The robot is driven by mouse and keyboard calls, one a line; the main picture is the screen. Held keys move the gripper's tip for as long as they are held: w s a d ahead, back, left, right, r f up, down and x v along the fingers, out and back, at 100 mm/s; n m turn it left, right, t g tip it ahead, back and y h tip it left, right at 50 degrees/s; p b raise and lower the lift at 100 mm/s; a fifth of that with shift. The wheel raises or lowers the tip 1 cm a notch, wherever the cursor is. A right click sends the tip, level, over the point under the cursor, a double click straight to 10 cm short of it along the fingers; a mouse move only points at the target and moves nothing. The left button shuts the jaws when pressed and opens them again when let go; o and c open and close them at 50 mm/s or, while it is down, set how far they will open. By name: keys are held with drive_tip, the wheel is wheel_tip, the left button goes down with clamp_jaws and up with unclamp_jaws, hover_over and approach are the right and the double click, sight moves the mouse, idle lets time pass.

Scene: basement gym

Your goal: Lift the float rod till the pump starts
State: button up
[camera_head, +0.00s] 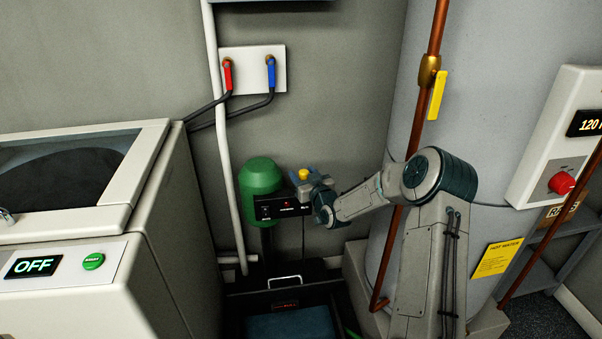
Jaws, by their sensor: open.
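A green pump (262,178) stands against the wall above an open dark pit. A black control box (280,207) with small markings sits at its right side. A small yellow knob (303,174), which looks like the top of the float rod, shows just right of the pump. My gripper (310,182) is open, with its fingers close beside and below the knob. I cannot tell whether they touch it. The rod below the knob is mostly hidden by my gripper and the box.
The pit (285,292) has a dark rim and a handle. A washer (75,250) reading OFF stands at left, with a white pipe (225,130) behind it. A large grey tank (470,120) with copper pipes stands close behind my arm at right.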

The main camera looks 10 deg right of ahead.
drive_tip(key=shift+x, duration=0.9)
